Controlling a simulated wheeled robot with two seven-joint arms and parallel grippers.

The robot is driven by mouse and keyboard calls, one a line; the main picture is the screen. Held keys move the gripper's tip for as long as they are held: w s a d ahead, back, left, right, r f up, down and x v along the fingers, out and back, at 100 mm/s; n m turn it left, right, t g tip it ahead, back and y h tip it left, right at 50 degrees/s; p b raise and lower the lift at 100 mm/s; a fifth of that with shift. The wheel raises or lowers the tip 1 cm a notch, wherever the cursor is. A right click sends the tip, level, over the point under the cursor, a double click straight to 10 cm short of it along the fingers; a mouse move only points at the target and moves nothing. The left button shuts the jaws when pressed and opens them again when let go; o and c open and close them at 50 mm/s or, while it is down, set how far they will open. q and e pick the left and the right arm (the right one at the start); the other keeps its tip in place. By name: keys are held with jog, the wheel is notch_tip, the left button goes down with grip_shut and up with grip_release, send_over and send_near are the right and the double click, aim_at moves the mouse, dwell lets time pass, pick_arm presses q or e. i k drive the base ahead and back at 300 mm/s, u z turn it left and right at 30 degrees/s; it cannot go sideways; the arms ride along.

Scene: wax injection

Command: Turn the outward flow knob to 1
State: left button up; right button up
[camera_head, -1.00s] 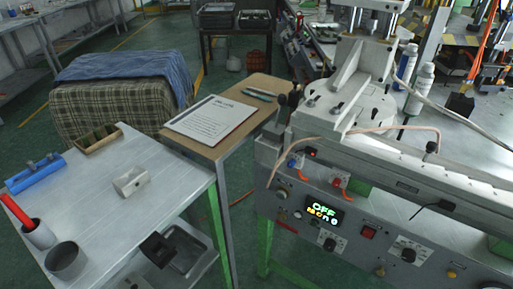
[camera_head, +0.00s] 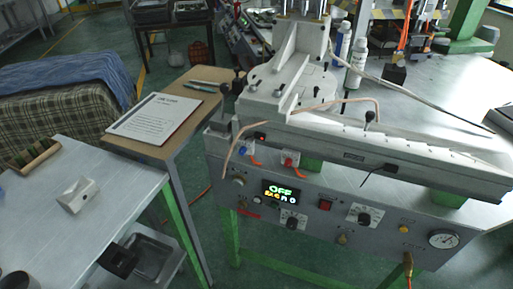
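The wax injection machine (camera_head: 340,160) stands at the right in the head view. Its grey front panel (camera_head: 330,232) carries a lit display (camera_head: 280,192) reading OFF at the top. Below the display is a black knob on a white dial (camera_head: 292,223), and further right a second black knob on a white dial (camera_head: 364,218). A small round knob (camera_head: 238,181) sits at the panel's left end. The labels are too small to read, so I cannot tell which is the outward flow knob. Neither of my grippers is in view.
A wooden stand (camera_head: 183,100) with a clipboard (camera_head: 156,117) is left of the machine. A metal table (camera_head: 120,185) with a pale block (camera_head: 76,195) is at the lower left. A round gauge (camera_head: 444,239) is at the panel's right end. Green floor shows between table and machine.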

aim_at(287, 164)
jog(key=z, duration=1.4)
jog(key=k, duration=1.1)
jog(key=u, duration=1.6)
jog(key=i, duration=0.5)
jog(key=z, duration=0.05)
